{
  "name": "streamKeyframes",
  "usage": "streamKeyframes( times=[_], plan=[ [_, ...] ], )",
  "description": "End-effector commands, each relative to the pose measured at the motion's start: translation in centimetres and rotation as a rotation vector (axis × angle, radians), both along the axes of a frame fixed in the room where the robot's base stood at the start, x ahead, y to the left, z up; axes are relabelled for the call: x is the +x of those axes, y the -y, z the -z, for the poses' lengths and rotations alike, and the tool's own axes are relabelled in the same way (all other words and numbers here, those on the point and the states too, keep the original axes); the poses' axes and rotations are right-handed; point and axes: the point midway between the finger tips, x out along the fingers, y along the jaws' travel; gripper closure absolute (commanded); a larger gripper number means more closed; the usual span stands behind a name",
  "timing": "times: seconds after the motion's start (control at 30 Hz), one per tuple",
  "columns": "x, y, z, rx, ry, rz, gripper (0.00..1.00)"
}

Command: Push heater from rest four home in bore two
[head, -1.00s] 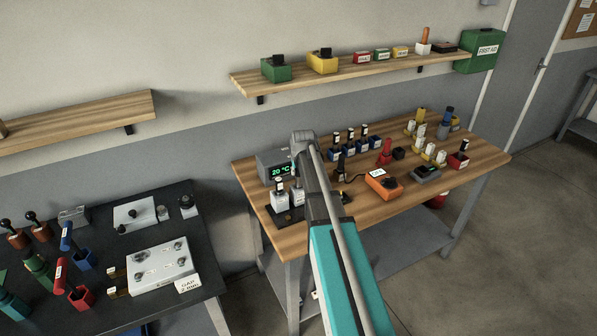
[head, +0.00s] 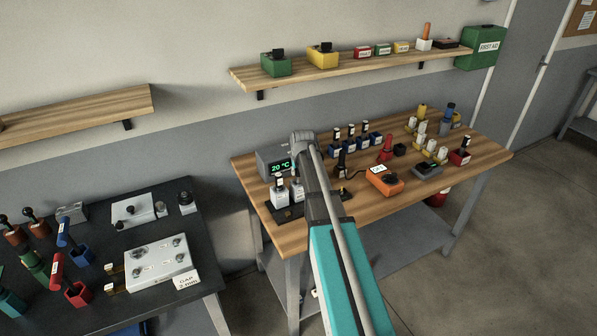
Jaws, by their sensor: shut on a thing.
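My arm (head: 340,262) reaches forward over the wooden bench, and its wrist (head: 303,141) is above the front left part. My gripper's jaws are hidden behind the arm, so what they hold does not show. Just left of the arm, a dark base (head: 283,214) carries two pale blocks. The left block (head: 280,197) has a dark, white-tagged piece standing in it. The right block (head: 297,192) is partly covered by my arm, and its top is too small to read. Behind the arm is a row of blue rests (head: 363,143). Tagged heaters (head: 351,130) stand in several; the rightmost rest (head: 376,138) looks empty.
A grey box (head: 275,161) reading 20 °C stands close behind the blocks. Right of my arm are an orange meter (head: 384,181), a red holder (head: 386,150) and a grey device (head: 427,170). A shelf (head: 355,71) hangs above. A dark bench (head: 90,232) stands at left.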

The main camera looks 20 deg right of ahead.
Motion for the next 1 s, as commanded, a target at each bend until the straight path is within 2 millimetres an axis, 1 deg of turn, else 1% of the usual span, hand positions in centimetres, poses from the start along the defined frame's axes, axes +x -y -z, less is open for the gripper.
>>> streamKeyframes(
  times=[1.0],
  plan=[
    [0.0,0.0,2.3,0.000,0.000,0.000,1.00]
  ],
)
